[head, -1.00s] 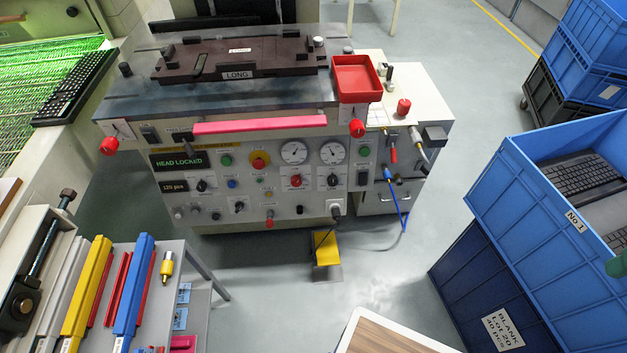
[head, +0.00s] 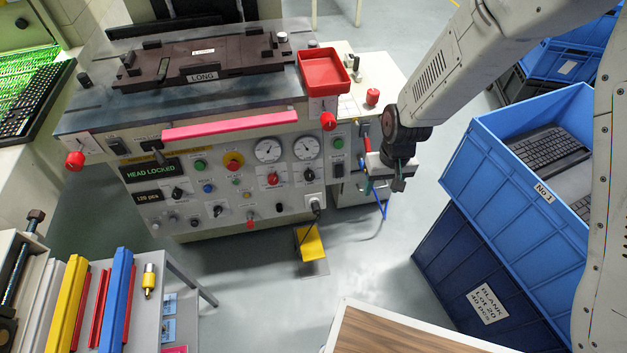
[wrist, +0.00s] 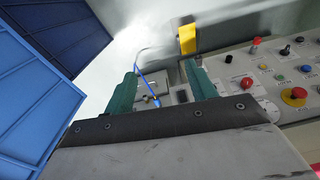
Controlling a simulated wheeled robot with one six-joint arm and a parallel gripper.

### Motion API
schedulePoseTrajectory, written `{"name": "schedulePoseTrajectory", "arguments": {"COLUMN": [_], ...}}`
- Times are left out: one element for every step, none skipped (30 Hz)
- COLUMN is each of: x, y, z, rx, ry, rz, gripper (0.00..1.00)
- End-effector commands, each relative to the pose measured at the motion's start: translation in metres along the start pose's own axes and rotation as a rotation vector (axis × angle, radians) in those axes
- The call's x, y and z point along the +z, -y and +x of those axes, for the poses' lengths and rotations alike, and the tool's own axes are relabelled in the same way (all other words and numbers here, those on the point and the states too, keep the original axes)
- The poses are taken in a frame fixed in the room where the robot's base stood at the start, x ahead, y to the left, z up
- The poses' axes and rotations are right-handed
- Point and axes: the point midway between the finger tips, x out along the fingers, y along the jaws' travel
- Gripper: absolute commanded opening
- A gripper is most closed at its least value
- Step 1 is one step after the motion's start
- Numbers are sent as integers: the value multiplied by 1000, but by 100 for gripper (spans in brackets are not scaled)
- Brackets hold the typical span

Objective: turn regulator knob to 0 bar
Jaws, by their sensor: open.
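The control panel (head: 225,207) has two round gauges, a left one (head: 267,149) and a right one (head: 307,147). A red knob (head: 272,178) sits below the left gauge and a black knob (head: 308,175) below the right one. Their labels are too small to read, so I cannot tell which is the regulator knob. My gripper (head: 386,185) is open and empty, right of the panel and apart from both knobs. In the wrist view its teal fingers (wrist: 162,82) are spread, with a red knob (wrist: 247,83) to their right.
A blue crate (head: 470,165) with keyboards stands on a darker crate (head: 455,262) at right. A red tray (head: 323,69) and a pink bar (head: 230,126) are above the panel. A yellow pedal (head: 311,243) is on the floor below. A wooden-topped surface (head: 400,335) is in front.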

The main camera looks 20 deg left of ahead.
Motion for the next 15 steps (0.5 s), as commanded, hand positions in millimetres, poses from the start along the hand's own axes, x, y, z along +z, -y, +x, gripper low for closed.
{"name": "schedulePoseTrajectory", "arguments": {"x": [-10,-17,-26,-32,-38,-45,-50,-54,-60,-64,-67,-71,-74,-76,-79], "y": [12,18,27,33,39,48,54,60,68,74,79,87,92,97,103], "z": [32,49,71,89,106,128,145,162,184,200,217,237,252,267,285], "rx": [2,2,3,4,5,6,7,6,9,10,11,12,13,13,14], "ry": [-21,-42,-74,-99,-125,-162,-192,-222,-265,-300,-336,-387,-428,-472,-535], "rz": [-19,-29,-41,-51,-61,-74,-83,-93,-104,-114,-122,-134,-143,-152,-163], "gripper": [56,56,56,56,56,56,56,56,56,56,56,56,56,56,56]}}
